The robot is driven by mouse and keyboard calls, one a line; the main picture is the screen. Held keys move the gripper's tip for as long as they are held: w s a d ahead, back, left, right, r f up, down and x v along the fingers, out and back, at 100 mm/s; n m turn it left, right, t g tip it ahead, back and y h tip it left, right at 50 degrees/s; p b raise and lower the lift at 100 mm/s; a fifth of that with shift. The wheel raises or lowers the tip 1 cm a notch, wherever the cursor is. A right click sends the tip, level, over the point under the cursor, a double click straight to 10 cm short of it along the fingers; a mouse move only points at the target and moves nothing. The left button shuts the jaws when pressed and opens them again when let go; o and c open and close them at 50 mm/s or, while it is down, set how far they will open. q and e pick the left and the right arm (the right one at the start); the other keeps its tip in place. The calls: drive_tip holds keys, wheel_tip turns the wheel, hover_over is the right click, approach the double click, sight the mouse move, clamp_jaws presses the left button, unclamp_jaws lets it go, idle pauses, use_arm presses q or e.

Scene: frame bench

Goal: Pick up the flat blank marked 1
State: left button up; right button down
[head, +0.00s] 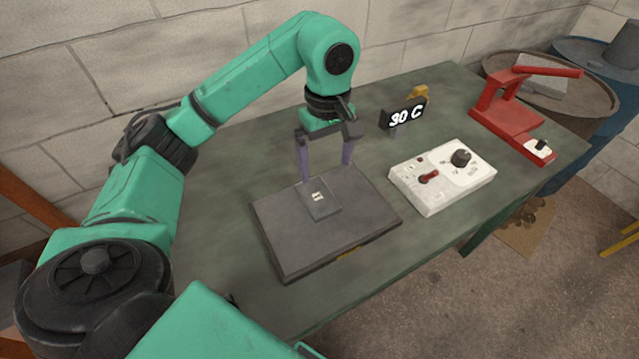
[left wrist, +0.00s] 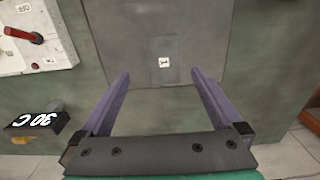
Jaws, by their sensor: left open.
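The flat blank marked 1 (head: 321,200) is a thin dark grey plate with a small white label. It lies on the dark grey slab (head: 285,243) on the bench. In the left wrist view the blank (left wrist: 164,71) lies ahead of my fingertips, roughly centred between them. My left gripper (head: 326,172) is open and empty, pointing down near the far edge of the slab, with its purple fingers apart. The gripper also shows in the left wrist view (left wrist: 162,75). Whether the fingertips touch anything is hard to tell. My right gripper is not in view.
A white control box (head: 440,183) with a red switch and black knob stands right of the slab. A display reading 30 C (head: 404,116) stands behind it. A red lever press (head: 505,108) is at the far right of the green bench (head: 225,175). Bare bench lies left of the slab.

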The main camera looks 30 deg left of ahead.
sight(324, 207)
use_arm(q)
drive_tip(key=f, duration=0.1)
drive_tip(key=s+f, duration=0.1)
drive_tip(key=s+d+f, duration=0.1)
drive_tip(key=f, duration=0.1)
drive_tip(key=shift+b, duration=0.35)
drive_tip(key=shift+w+a+f+p, duration=0.15)
drive_tip(key=shift+a+f+p, duration=0.1)
drive_tip(key=shift+f+p, duration=0.25)
drive_tip(key=f+p, duration=0.1)
drive_tip(key=f, duration=0.1)
drive_tip(key=f+p, duration=0.1)
drive_tip(key=f, duration=0.1)
drive_tip(key=shift+w+a, duration=0.15)
drive_tip(key=shift+w, duration=0.25)
drive_tip(key=shift+s+f, duration=0.2)
drive_tip(key=shift+f, duration=1.05)
drive_tip(key=shift+w+f, duration=0.1)
drive_tip(key=shift+f, duration=0.05)
drive_tip(key=c, duration=0.9)
clamp_jaws()
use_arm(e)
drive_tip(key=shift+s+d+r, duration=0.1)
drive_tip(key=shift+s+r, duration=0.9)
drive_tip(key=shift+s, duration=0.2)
